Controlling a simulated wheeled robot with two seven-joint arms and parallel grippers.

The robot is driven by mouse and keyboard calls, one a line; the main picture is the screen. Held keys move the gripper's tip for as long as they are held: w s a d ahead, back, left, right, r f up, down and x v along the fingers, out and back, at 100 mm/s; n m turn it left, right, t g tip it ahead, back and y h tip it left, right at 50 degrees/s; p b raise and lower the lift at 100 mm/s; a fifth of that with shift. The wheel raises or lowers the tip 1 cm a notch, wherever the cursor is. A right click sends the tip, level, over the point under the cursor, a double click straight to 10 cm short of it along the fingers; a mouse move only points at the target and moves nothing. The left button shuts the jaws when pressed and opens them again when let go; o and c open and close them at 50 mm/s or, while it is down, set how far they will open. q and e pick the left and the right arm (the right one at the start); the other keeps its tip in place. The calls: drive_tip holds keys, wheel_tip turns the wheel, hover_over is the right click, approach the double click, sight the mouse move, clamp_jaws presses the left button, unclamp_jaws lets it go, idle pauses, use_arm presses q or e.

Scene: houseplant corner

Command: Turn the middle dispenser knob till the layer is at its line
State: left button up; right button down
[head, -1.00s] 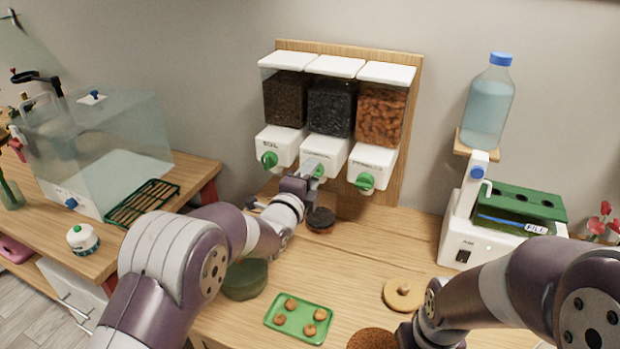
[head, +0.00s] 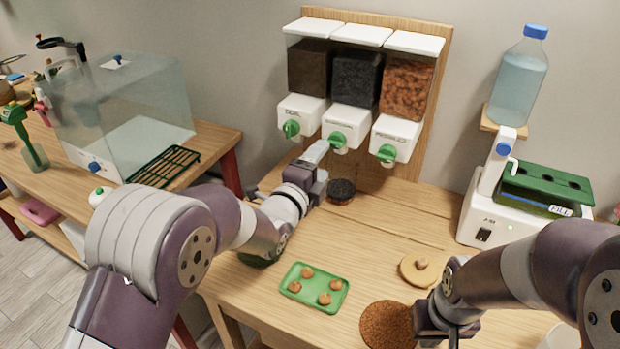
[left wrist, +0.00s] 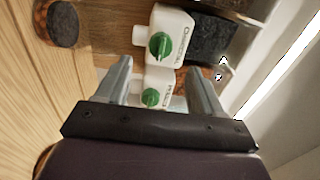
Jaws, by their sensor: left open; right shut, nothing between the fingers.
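The middle dispenser (head: 346,126) has a white spout box with a green knob (head: 338,141) and a dark bin (head: 357,78) above. The knob also shows in the left wrist view (left wrist: 158,45). A small round vessel (head: 341,190) with dark contents stands below it; any line on it is too small to make out. My left gripper (head: 318,151) is open and empty, just left of and below the middle knob, apart from it. In the left wrist view the knob lies beyond the fingertips. My right gripper (head: 448,338) is low at the front right, partly cut off.
The left knob (head: 291,129) and right knob (head: 386,153) flank the middle one closely. A green tray (head: 314,304) with several small brown pieces, a brown round mat (head: 386,326) and a tan disc (head: 419,269) lie on the table. A white machine (head: 489,220) stands right.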

use_arm(q)
drive_tip(key=v, duration=0.5)
drive_tip(key=shift+s+a, duration=0.1)
drive_tip(key=shift+s, duration=0.2)
use_arm(e)
drive_tip(key=shift+f, duration=0.35)
